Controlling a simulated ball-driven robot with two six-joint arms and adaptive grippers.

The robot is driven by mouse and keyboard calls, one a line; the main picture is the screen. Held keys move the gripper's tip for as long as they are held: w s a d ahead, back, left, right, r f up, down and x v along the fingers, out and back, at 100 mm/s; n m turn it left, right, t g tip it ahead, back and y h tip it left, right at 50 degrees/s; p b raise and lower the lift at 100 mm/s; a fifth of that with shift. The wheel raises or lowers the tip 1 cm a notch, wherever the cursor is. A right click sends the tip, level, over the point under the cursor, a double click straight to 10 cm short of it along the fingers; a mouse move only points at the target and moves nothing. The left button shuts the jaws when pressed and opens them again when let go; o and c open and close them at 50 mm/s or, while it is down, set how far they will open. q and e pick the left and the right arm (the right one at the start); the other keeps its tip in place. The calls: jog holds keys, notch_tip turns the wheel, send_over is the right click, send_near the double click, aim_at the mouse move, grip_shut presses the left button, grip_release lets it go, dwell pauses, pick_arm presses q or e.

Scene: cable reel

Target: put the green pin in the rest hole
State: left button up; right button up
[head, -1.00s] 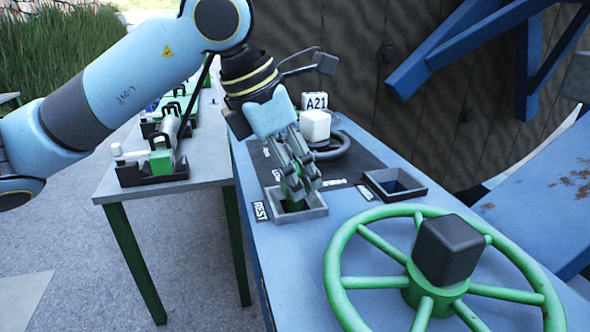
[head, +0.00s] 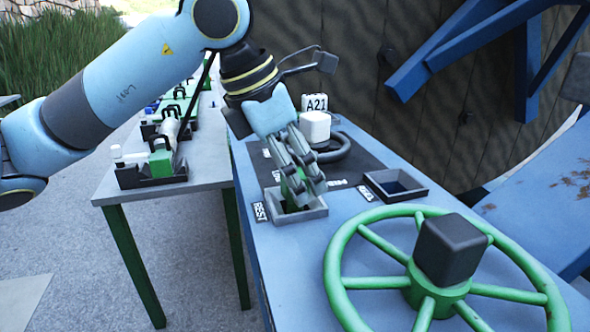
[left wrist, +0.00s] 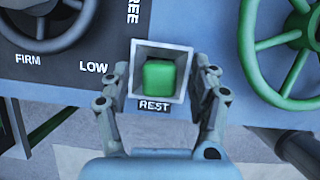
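The green pin (left wrist: 160,76) stands inside the grey square frame of the rest hole (left wrist: 137,60), which carries the label REST. In the head view the pin (head: 291,196) is partly hidden behind my fingers, and the rest hole (head: 316,213) is just below them. My left gripper (left wrist: 163,88) is open, with its fingers apart on either side of the pin and clear gaps to it. In the head view the left gripper (head: 306,190) is low over the hole. How deep the pin sits cannot be told. My right gripper is not in view.
A second square socket (head: 417,192) lies right of the rest hole. A green handwheel (head: 345,231) with a black block (head: 450,250) is in front. A dark handwheel (head: 345,150) and white block (head: 315,127) are behind. A grey side table (head: 205,177) stands left.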

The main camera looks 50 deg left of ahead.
pick_arm(q)
jog(key=v, duration=0.7)
jog(key=shift+r, duration=0.2)
dwell(0.4)
jog(key=shift+s, duration=0.1)
dwell(0.7)
